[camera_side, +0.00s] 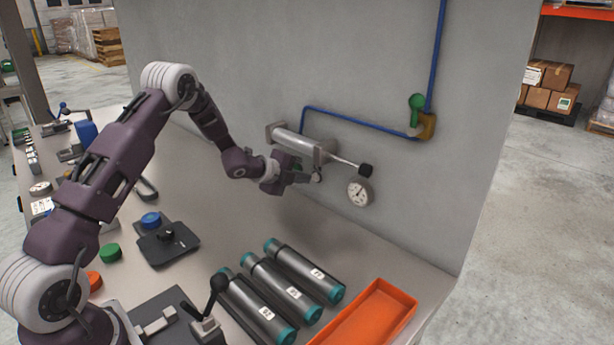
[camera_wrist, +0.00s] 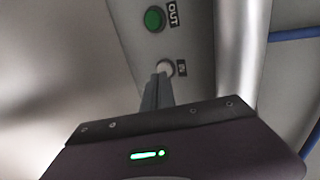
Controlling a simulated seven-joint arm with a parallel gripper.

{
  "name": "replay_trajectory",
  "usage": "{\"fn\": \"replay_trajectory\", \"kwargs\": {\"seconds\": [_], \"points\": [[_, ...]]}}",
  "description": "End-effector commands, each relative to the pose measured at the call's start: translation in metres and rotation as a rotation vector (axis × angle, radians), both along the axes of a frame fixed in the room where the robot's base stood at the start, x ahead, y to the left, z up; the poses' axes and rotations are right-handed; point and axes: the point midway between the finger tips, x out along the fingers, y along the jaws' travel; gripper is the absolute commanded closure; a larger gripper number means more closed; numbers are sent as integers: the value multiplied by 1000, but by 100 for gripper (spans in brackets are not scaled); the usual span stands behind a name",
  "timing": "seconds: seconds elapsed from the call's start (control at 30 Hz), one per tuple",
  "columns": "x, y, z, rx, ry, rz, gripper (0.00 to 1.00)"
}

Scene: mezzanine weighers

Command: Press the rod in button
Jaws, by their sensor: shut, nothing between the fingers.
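In the wrist view a pale round button (camera_wrist: 166,66) sits on a grey panel (camera_wrist: 195,50), with a small dark label (camera_wrist: 181,68) beside it that is too small to read surely. A green button (camera_wrist: 154,18) labelled OUT sits farther up the panel. My gripper (camera_wrist: 161,74) is shut and empty; its fingertips overlap the lower edge of the pale button, and I cannot tell whether they touch it. In the side view a silver cylinder (camera_side: 300,143) is fixed to the wall, its rod (camera_side: 345,161) out to the right with a black tip (camera_side: 367,169). My gripper (camera_side: 312,177) is just below the cylinder.
A round gauge (camera_side: 359,191) is on the wall below the rod tip. A blue pipe (camera_side: 350,118) runs to a green-handled valve (camera_side: 417,105). On the bench are several dark canisters (camera_side: 305,270), an orange tray (camera_side: 405,311) and a black scale (camera_side: 168,243).

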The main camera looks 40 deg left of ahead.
Motion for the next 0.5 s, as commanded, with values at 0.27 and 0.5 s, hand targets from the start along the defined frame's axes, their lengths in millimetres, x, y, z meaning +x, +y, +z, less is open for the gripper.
{"fn": "replay_trajectory", "kwargs": {"seconds": [0.27, 0.5], "points": [[19, 0, 0, -2, 1, 2, 100], [19, 0, 0, -1, 1, 2, 100]]}}
